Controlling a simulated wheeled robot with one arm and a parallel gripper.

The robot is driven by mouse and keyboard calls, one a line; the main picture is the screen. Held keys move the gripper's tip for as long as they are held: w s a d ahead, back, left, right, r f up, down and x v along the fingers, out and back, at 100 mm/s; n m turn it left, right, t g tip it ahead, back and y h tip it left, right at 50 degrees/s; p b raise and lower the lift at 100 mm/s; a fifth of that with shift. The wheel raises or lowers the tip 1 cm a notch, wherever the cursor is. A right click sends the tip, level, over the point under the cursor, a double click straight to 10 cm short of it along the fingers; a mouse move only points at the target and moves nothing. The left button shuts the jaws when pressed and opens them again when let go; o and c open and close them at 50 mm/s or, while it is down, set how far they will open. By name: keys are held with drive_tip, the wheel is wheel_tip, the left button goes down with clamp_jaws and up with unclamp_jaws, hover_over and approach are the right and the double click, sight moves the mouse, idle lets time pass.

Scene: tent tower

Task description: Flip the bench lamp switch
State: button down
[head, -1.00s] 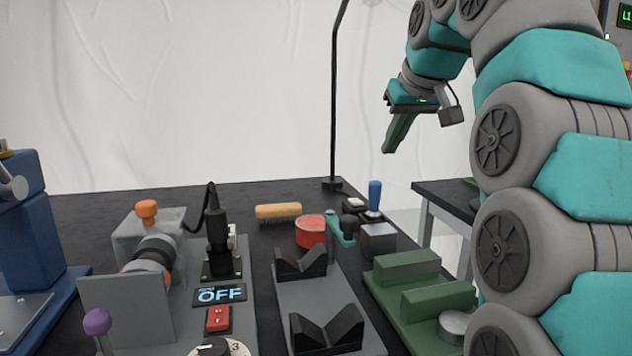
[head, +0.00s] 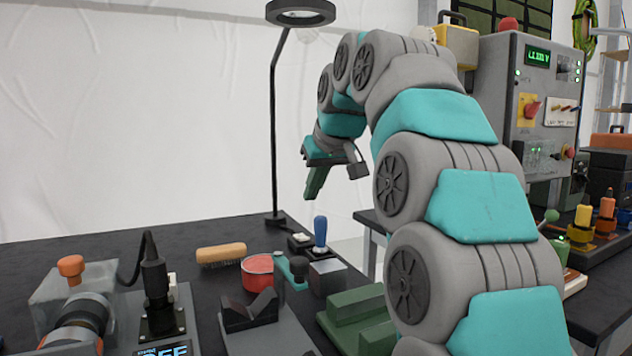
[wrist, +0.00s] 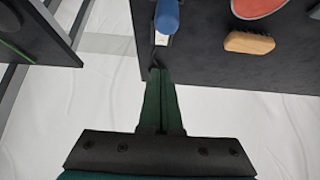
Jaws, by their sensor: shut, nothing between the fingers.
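The bench lamp (head: 273,130) has a thin dark pole rising from the back edge of the black bench to a ring-shaped head (head: 300,14). A small pale and dark box (head: 299,241) that looks like its switch sits at the pole's foot, beside a blue-handled lever (head: 320,232). My gripper (head: 314,192) points down, shut and empty, in the air above the back of the bench and right of the pole. In the wrist view my green fingers (wrist: 160,76) are together near the bench edge. The blue handle (wrist: 167,16) partly covers a pale piece there.
A wooden brush (head: 221,254) and a red round container (head: 258,273) are left of the lever. Green blocks (head: 355,305) lie in front of it. A second table (head: 385,222) with a grey control cabinet (head: 530,90) stands to the right, beyond a gap.

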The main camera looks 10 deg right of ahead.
hover_over(305, 237)
drive_tip(key=f, duration=0.2)
drive_tip(key=s+f, duration=0.1)
drive_tip(key=f, duration=0.1)
drive_tip(key=shift+f+b, duration=0.15)
drive_tip(key=shift+b, duration=0.15)
wheel_tip(305, 237, down, 4)
drive_tip(key=shift+d+r+b, duration=0.1)
drive_tip(key=shift+r+b, duration=0.15)
drive_tip(key=shift+b, duration=1)
drive_tip(key=shift+f, duration=0.3)
drive_tip(key=shift+s+b, duration=0.1)
drive_tip(key=shift+b, duration=0.2)
drive_tip(key=shift+s+f+t+b, duration=0.2)
drive_tip(key=shift+f+t+b, duration=0.3)
drive_tip(key=shift+b, duration=0.5)
drive_tip(key=shift+w+r, duration=0.1)
drive_tip(key=shift+r+p, duration=0.7)
drive_tip(key=shift+r, duration=0.2)
